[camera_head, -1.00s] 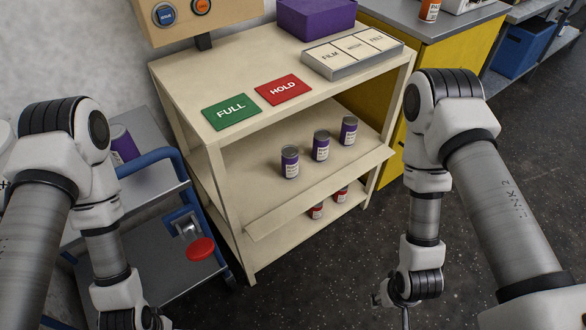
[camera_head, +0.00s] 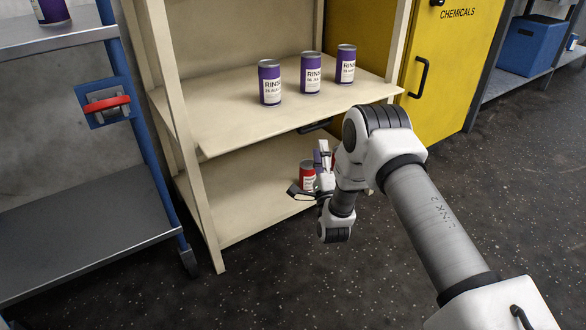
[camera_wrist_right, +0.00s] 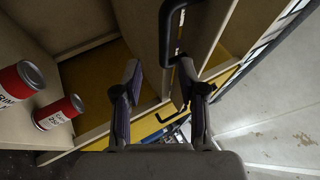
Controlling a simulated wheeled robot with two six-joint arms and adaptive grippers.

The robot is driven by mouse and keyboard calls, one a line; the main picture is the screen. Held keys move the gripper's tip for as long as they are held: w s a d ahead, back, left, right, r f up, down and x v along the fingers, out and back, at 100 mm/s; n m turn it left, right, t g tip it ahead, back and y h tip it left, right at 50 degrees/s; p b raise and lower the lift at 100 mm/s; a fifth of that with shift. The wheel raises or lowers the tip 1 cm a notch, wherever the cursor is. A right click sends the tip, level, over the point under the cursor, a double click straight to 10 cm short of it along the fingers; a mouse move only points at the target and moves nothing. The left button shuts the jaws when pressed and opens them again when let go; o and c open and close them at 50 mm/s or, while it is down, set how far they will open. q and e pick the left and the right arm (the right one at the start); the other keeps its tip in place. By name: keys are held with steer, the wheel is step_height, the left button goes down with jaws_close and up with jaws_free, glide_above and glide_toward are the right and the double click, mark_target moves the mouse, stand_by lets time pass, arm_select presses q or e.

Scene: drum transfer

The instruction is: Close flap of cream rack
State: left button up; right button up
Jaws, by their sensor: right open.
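The cream rack (camera_head: 205,190) stands ahead in the head view. Its flap (camera_head: 265,136) is open and lies out flat in front of the middle shelf, with a dark handle (camera_head: 314,127) under its front edge. My right gripper (camera_head: 312,174) is open and empty, below the flap in front of the lower shelf. In the right wrist view, a dark handle (camera_wrist_right: 169,32) on a cream panel lies just beyond the open fingers (camera_wrist_right: 159,75), apart from them as far as I can tell. My left gripper is out of view.
Several purple cans (camera_head: 311,74) stand on the middle shelf behind the flap. A red-labelled can (camera_head: 307,177) stands on the lower shelf close to my right gripper. A yellow cabinet (camera_head: 453,70) is at right and a blue-framed cart (camera_head: 80,238) at left. The floor in front is clear.

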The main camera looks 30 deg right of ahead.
mark_target(316, 127)
arm_select(q)
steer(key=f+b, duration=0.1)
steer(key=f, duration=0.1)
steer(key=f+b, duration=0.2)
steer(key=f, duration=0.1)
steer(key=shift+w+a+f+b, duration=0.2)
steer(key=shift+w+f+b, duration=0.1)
steer(key=shift+b, duration=0.1)
arm_select(e)
steer(key=shift+m+t, duration=0.4)
steer(key=shift+t, duration=0.1)
steer(key=x, duration=0.7)
steer(key=shift+w, duration=0.1)
steer(key=shift+w+r, duration=0.25)
jaws_close()
